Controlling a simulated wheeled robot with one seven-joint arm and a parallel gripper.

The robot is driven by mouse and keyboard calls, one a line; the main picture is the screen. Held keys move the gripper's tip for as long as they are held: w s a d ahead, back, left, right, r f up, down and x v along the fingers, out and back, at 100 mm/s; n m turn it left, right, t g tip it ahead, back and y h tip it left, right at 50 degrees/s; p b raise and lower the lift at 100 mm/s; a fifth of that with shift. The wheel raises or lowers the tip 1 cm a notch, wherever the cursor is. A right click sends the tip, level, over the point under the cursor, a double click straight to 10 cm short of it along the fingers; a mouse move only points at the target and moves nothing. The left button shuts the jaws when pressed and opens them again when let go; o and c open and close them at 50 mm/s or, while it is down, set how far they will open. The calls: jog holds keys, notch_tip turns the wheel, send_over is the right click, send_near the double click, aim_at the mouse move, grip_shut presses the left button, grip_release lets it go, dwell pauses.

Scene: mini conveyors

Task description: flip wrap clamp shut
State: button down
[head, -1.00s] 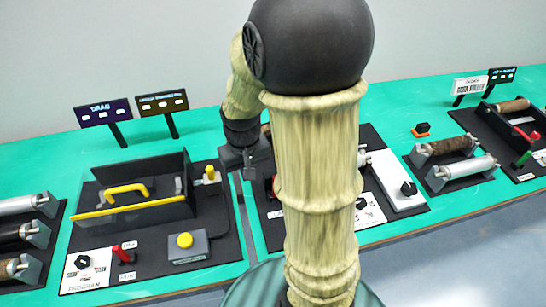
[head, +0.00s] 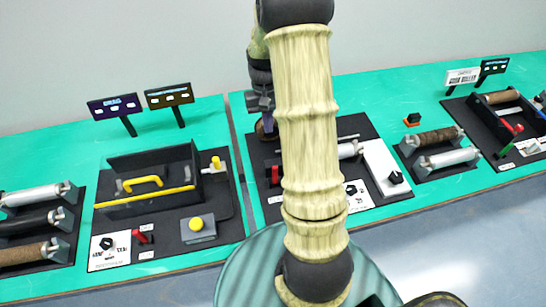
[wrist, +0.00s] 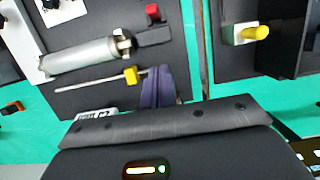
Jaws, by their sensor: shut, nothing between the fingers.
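The middle station, a black board (head: 365,126), carries a grey metal roller, seen in the wrist view (wrist: 80,58) and partly hidden by my arm in the head view. A red block on a dark arm (wrist: 153,14) stands at the roller's end; its red part also shows in the head view (head: 275,174). I take this to be the wrap clamp, but cannot tell how far it is closed. A thin rod with a yellow piece (wrist: 130,76) lies alongside. My gripper (wrist: 158,86) is shut and empty, near the rod's end and apart from the red block.
The left station has a black walled box with a yellow handle (head: 143,182), a yellow button (head: 196,224) and a yellow-topped lever (head: 216,162). A white box with a black knob (head: 384,168) sits right of my arm. More rollers (head: 448,158) stand farther right.

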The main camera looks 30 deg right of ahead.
aim_at(275, 175)
jog(key=shift+s+a+f+p, duration=0.3)
jog(key=shift+s+f+p, duration=0.2)
jog(key=shift+s+f, duration=0.75)
jog(key=shift+s+a+f+p, duration=0.3)
jog(key=shift+s+f+p, duration=0.3)
jog(key=shift+f, duration=1.15)
jog(key=shift+s+a+f+p, duration=0.35)
jog(key=shift+s+f, duration=0.7)
jog(key=shift+f, duration=0.45)
